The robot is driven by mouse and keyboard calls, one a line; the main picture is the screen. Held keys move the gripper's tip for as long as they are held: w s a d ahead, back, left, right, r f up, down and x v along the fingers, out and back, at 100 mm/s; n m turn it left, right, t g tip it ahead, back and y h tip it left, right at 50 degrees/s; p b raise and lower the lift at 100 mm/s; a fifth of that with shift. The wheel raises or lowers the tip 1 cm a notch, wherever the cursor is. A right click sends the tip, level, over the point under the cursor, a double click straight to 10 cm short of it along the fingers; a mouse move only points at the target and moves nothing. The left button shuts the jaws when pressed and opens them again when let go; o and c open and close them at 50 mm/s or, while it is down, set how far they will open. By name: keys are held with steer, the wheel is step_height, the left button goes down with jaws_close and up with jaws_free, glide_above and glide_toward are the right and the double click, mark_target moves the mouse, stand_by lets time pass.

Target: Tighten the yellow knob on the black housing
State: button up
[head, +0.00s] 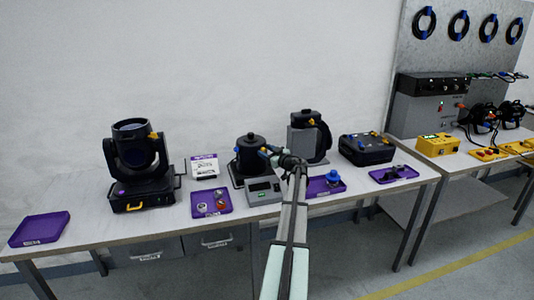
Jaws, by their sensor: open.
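A squat black cylindrical housing (250,160) stands near the table's middle, behind a grey scale-like box (263,190). The jaws are open. Another black housing (322,138) on a grey stand, right of my gripper, has a yellow-orange knob (311,122). The black moving-head lamp (135,160) at left also has a yellow knob (153,135).
Purple trays stand along the table: an empty one (22,241) at far left, one with small parts (225,212), one with a blue item (316,193), and one at right (410,171). A black case (366,160) stands at right. Bare tabletop shows at front left.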

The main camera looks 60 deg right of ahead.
steer(key=v, duration=1.4)
steer(key=shift+w, duration=0.1)
